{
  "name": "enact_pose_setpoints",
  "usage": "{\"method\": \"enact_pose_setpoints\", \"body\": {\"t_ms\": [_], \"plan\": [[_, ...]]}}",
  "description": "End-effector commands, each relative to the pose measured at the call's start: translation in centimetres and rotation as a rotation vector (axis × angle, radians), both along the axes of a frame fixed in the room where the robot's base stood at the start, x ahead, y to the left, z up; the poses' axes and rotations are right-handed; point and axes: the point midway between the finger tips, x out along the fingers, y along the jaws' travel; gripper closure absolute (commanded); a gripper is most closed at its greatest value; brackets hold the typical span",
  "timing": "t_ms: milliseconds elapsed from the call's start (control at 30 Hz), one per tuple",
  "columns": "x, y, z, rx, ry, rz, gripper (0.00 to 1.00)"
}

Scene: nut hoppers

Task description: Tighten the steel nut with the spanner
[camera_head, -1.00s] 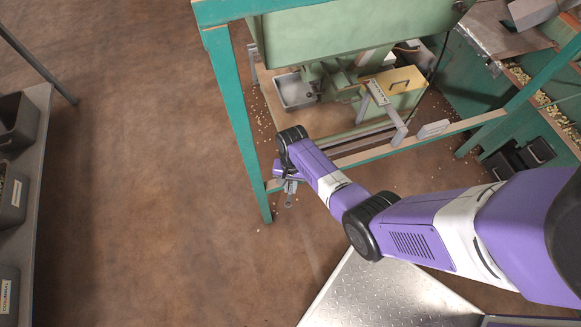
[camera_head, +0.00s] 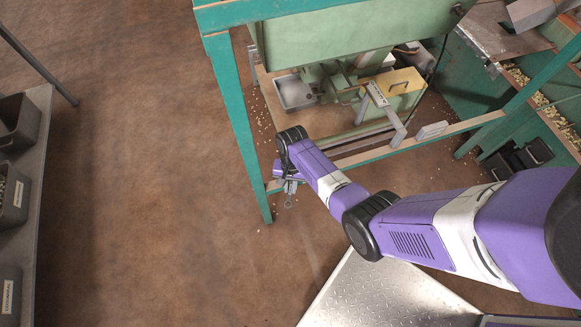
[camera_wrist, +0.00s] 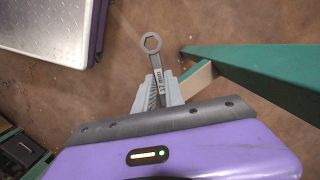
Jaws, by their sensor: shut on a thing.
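My gripper (camera_head: 288,187) is beside the green frame's front left leg in the head view. It is shut on a grey spanner (camera_wrist: 154,62), whose ring end points out past the fingertips in the wrist view. The spanner's shank carries a "17 mm" marking. My gripper's fingers (camera_wrist: 158,88) close around the shank in the wrist view. The ring end of the spanner also shows small below the gripper in the head view (camera_head: 288,204). The ring looks empty. I cannot make out the steel nut in either view.
The green frame leg (camera_head: 238,125) stands close to my gripper, and it also shows in the wrist view (camera_wrist: 260,62). A green machine (camera_head: 330,40) with a grey tray (camera_head: 294,92) is behind. Grey bins (camera_head: 12,195) stand far left. Brown floor between is clear.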

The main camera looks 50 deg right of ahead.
Motion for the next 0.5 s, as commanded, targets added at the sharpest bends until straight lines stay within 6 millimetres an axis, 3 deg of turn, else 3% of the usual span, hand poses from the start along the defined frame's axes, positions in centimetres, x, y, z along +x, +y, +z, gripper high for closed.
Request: {"method": "enact_pose_setpoints", "body": {"t_ms": [500], "plan": [[0.01, 0.0, 0.66, 0.0, 0.0, 0.0, 1.0]]}}
